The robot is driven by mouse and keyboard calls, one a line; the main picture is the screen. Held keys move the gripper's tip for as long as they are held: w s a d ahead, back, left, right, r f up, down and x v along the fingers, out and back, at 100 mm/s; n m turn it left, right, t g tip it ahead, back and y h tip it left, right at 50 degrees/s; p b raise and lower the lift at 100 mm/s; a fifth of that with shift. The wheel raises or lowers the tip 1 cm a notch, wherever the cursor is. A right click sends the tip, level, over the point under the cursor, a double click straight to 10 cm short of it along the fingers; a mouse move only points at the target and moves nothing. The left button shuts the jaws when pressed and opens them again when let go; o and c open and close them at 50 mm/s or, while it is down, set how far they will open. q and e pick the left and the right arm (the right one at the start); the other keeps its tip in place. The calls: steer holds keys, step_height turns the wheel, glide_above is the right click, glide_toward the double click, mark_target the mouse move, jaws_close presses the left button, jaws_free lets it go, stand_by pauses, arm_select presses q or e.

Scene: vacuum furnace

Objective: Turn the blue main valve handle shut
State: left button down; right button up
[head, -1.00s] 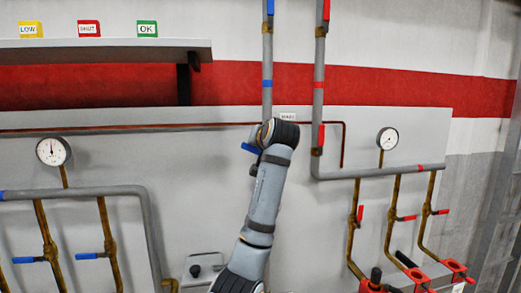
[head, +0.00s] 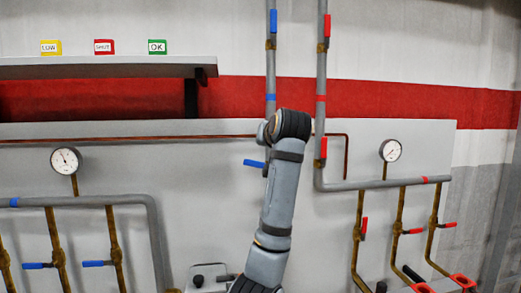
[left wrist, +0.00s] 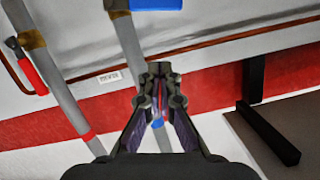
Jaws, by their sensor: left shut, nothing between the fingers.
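The blue main valve handle (head: 254,163) sticks out level to the left of its vertical grey pipe, crosswise to it, just left of my left arm. In the left wrist view a blue handle (left wrist: 156,4) is cut off at the top edge. My left gripper (left wrist: 160,68) is shut and empty, in front of that pipe and apart from the handle. In the head view my forearm and wrist hide the gripper and the valve body. My right gripper is in neither view.
A second vertical pipe with a red handle (head: 323,147) stands close to the right. Another blue handle (head: 273,21) lies along the pipe above. A shelf (head: 110,67) juts out at upper left. Gauges (head: 66,161) and smaller valves (head: 100,263) sit lower on the panel.

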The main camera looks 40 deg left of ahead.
arm_select(q)
steer(key=b+v, duration=0.1)
steer(key=v, duration=0.3)
steer(key=shift+a, duration=0.1)
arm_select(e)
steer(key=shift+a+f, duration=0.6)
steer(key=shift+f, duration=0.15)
arm_select(q)
steer(key=shift+a, duration=0.1)
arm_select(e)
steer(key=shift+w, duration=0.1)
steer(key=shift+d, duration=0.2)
